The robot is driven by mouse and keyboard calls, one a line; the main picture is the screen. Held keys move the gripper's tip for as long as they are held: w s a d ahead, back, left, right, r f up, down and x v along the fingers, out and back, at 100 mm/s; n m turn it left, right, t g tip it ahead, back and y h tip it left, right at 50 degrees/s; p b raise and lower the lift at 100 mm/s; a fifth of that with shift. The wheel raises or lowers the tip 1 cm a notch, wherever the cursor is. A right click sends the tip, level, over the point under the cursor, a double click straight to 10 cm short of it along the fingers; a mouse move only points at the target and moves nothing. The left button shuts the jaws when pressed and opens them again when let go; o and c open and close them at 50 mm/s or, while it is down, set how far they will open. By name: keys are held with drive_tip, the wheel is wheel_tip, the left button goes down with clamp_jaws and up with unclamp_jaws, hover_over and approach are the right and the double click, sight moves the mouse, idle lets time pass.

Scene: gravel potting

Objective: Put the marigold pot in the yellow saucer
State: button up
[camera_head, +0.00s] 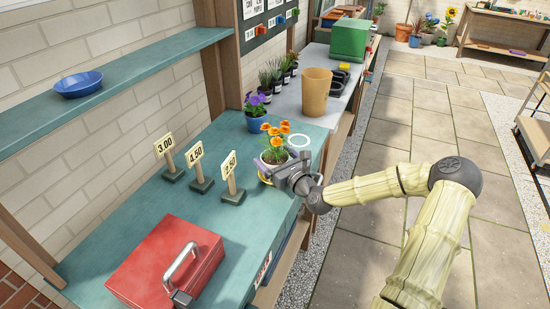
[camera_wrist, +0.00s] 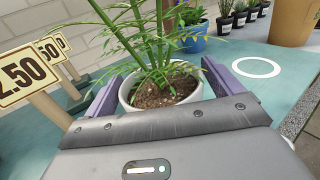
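The marigold pot (camera_head: 272,163) is a white pot with orange flowers and stands upright near the front edge of the teal bench. The yellow saucer (camera_head: 264,181) shows only as a thin yellow edge low at the pot; the rest is hidden. I cannot tell whether the pot rests in it. My gripper (camera_head: 292,172) is at the pot's right side in the head view. In the wrist view the white pot (camera_wrist: 163,98), with soil and green stems, is between the two purple fingers of my gripper (camera_wrist: 160,92). The fingers lie close along its sides; contact is unclear.
A blue pot with purple flowers (camera_head: 257,121) stands behind. A white ring (camera_head: 299,140) marks the bench to the right. Price signs (camera_head: 232,180) stand left, a red toolbox (camera_head: 168,260) in front. A tan pot (camera_head: 315,92) and small potted plants are farther back.

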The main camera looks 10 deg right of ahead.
drive_tip(key=shift+o, duration=0.4)
drive_tip(key=shift+r, duration=0.5)
drive_tip(key=v, duration=1.2)
drive_tip(key=shift+f, duration=0.2)
